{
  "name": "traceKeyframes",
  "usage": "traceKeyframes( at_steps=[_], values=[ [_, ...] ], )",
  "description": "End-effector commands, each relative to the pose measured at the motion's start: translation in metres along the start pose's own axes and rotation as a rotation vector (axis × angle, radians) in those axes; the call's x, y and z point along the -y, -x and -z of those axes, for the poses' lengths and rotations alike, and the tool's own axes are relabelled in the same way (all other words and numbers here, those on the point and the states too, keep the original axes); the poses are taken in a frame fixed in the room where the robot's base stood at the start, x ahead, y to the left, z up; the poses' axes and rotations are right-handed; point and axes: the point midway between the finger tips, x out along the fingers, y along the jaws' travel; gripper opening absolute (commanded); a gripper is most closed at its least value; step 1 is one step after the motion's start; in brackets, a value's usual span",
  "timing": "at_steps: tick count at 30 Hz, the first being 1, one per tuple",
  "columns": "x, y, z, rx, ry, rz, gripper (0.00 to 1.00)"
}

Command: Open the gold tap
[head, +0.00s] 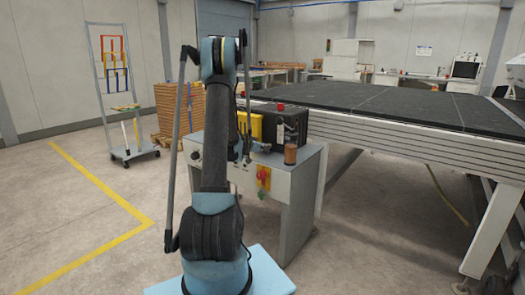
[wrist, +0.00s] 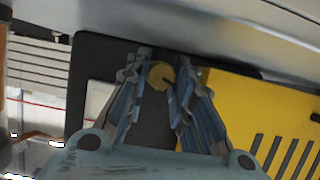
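The gold tap shows in the wrist view as a small round gold piece (wrist: 160,76) with a dark slot, in front of a black surface. My gripper (wrist: 163,60) has its two ribbed blue-grey fingers on either side of it. The fingers are apart, with the gold piece between their tips. I cannot tell whether either finger touches it. In the head view, my arm reaches over a grey cabinet (head: 299,205) towards a black box (head: 290,127). The gold piece cannot be made out there, and my gripper is mostly hidden behind the arm.
A yellow slotted container (wrist: 265,115) lies close to the right finger. A brown cylinder (head: 290,154) stands at the cabinet's right front, and a red-and-yellow switch (head: 263,176) is on its face. A large dark-topped table (head: 400,103) stands to the right.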

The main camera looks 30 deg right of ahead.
Motion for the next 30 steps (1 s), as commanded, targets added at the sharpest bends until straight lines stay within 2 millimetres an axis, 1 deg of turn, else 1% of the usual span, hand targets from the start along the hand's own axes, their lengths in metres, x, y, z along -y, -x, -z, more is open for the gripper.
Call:
traceKeyframes(
  at_steps=[8,11,18,21,30],
  values=[
    [0.0025,0.0002,0.0001,-0.001,0.027,-0.007,0.0],
    [0.0045,0.0003,-0.0001,-0.001,0.108,-0.039,0.0],
    [0.0076,-0.0001,-0.0005,-0.003,0.359,-0.142,0.0],
    [0.0081,0.0001,-0.0006,-0.003,0.414,-0.164,0.0],
    [0.0083,0.0002,-0.0007,-0.003,0.437,-0.173,0.0]
  ],
)
